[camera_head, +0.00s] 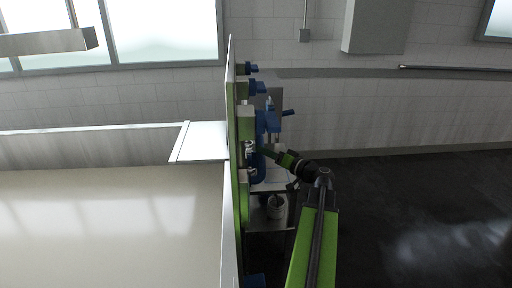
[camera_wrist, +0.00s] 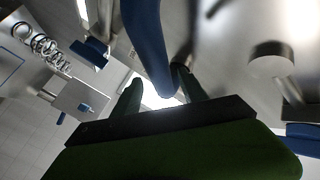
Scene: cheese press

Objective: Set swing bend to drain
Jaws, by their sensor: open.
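The swing bend appears to be the blue curved pipe (camera_head: 259,168) on the side of the green-edged panel in the head view. In the wrist view a thick blue tube (camera_wrist: 147,40) comes down from the top, and its lower end lies between my fingertips. My gripper (camera_wrist: 158,80) is open, with one dark green finger on each side of the tube. I cannot tell whether either finger touches it. In the head view my gripper (camera_head: 270,152) reaches to the blue pipe from the right. The port labels and the drain position cannot be made out.
The green-edged panel (camera_head: 232,140) is seen nearly edge-on. Blue-handled fittings (camera_head: 258,87) stick out above the bend. A metal stand with a small pail (camera_head: 276,208) is below. A coiled spring (camera_wrist: 42,45) shows at the wrist view's left. Dark floor at right is clear.

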